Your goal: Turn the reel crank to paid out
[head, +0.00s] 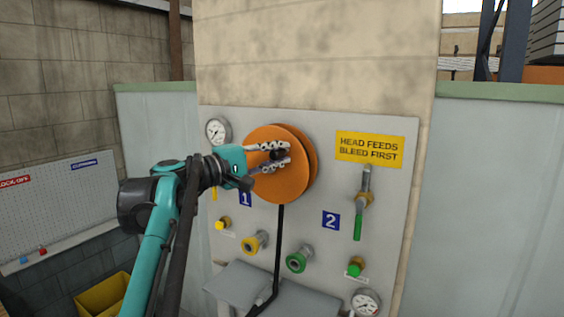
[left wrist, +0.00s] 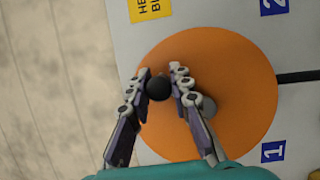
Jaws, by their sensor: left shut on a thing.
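The orange reel (head: 290,190) is mounted on the grey panel, and its round face fills the middle of the left wrist view (left wrist: 240,90). A black crank knob (left wrist: 159,88) stands out from the reel face; it also shows in the head view (head: 277,154). My left gripper (head: 280,155) is shut on this knob, with a finger on either side of it in the left wrist view (left wrist: 160,85). A grey round hub (left wrist: 209,106) shows beside the right finger. A black hose (head: 279,235) hangs straight down from the reel. My right gripper is not in view.
The panel (head: 320,225) carries a gauge (head: 217,130), a yellow sign (head: 370,147), a green-handled valve (head: 359,220) and several fittings below the reel. Grey shelf plates (head: 240,283) jut out at the bottom. A yellow bin (head: 103,295) stands at the lower left.

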